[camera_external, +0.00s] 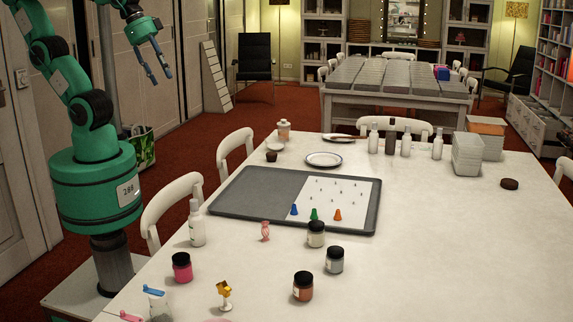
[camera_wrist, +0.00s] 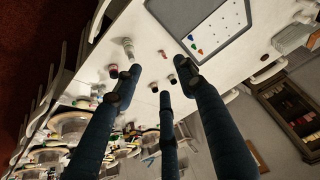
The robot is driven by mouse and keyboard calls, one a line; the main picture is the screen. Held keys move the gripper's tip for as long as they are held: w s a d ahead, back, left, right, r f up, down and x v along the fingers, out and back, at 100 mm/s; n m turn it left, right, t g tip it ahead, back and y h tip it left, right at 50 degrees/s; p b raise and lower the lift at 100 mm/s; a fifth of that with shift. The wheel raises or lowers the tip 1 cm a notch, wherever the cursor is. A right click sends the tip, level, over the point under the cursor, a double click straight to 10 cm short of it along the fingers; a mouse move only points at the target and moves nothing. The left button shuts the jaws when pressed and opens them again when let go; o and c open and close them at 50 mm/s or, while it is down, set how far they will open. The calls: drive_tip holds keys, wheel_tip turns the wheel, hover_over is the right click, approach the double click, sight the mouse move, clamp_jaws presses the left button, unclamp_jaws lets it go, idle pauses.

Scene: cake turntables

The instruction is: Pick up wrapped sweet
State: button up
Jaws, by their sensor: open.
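A small pink wrapped sweet (camera_external: 265,231) stands on the white table, just in front of the grey tray's near edge. It also shows as a small pink spot in the wrist view (camera_wrist: 163,53), beyond my fingers. My gripper (camera_external: 159,76) is raised at the upper left of the external view, well above and apart from the sweet. Its fingers are spread and empty. In the wrist view, the dark fingers of my gripper (camera_wrist: 162,74) reach up from below with a gap between them.
The grey tray (camera_external: 245,190) holds a white sheet with blue, green and orange cones. Dark-lidded jars (camera_external: 316,234) and a white bottle (camera_external: 197,224) stand near the sweet. A yellow piece on a stand (camera_external: 224,294) is at the front. Chairs line the table's left edge.

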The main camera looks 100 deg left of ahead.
drive_tip(key=w+d+f+g, duration=0.1)
drive_tip(key=w+d+f, duration=0.1)
drive_tip(key=w, duration=1.1)
drive_tip(key=m+g+p, duration=0.2)
drive_tip(key=g+p, duration=0.1)
drive_tip(key=g, duration=0.1)
hover_over(264, 222)
wheel_tip(264, 222, down, 31)
drive_tip(key=shift+f, duration=0.35)
drive_tip(key=shift+f+b, duration=0.45)
drive_tip(key=shift+f, duration=3.85)
drive_tip(key=shift+f, duration=0.1)
drive_tip(key=shift+w+f+b, duration=0.1)
drive_tip(key=shift+f+b, duration=0.55)
drive_tip(key=shift+f, duration=1.8)
